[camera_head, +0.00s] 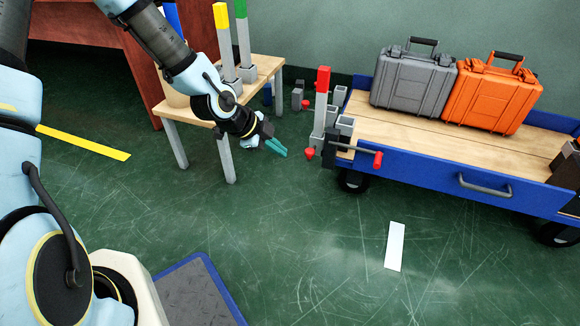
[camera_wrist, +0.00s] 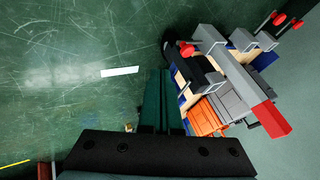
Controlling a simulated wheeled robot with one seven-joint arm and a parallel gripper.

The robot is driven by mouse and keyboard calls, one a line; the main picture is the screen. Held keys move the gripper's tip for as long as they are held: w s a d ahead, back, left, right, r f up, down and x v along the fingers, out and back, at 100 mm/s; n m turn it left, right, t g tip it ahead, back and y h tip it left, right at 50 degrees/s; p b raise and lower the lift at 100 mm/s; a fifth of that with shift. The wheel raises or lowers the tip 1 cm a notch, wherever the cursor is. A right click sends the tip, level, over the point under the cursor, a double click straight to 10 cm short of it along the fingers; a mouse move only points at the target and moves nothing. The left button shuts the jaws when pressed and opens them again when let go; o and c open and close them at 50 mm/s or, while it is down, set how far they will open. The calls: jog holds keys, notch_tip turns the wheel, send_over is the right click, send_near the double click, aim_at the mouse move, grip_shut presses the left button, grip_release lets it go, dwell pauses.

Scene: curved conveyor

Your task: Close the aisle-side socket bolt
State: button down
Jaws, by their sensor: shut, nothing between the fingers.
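The near-side socket bolt (camera_head: 355,150) is a dark bar with a red knob (camera_head: 378,160) at its right end, low at the cart's left end. Another red knob (camera_head: 310,153) shows to its left. A red-topped grey post (camera_head: 322,95) stands upright among grey sockets there. In the wrist view one red knob (camera_wrist: 187,49) is up and right of my fingertips, with the red-topped post (camera_wrist: 268,115) farther right. My gripper (camera_head: 279,148) is shut and empty, left of the bolt and apart from it. Its green fingers show in the wrist view (camera_wrist: 162,73). I cannot tell the bolt's exact position.
The blue cart (camera_head: 440,183) carries a grey case (camera_head: 412,83) and an orange case (camera_head: 490,95). A wooden table (camera_head: 205,112) with yellow-topped (camera_head: 222,40) and green-topped (camera_head: 242,40) posts stands behind my arm. The floor before the cart is clear, except a flat white strip (camera_head: 395,246).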

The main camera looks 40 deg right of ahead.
aim_at(309, 150)
jog(key=w+d+f+b, duration=0.1)
jog(key=d+f+b, duration=0.5)
jog(key=d+f, duration=0.2)
jog(key=shift+w+d+b, duration=0.25)
jog(key=shift+d+b, duration=0.05)
jog(key=shift+d, duration=0.35)
jog(key=shift+r, duration=0.1)
jog(key=shift+w+d+p, duration=0.2)
jog(key=shift+d+p, duration=0.1)
jog(key=shift+d, duration=0.05)
jog(key=shift+w+d+p, duration=0.35)
jog(key=shift+w+d, duration=0.3)
jog(key=shift+d, duration=0.3)
jog(key=shift+w, duration=0.1)
jog(key=shift+d, duration=0.1)
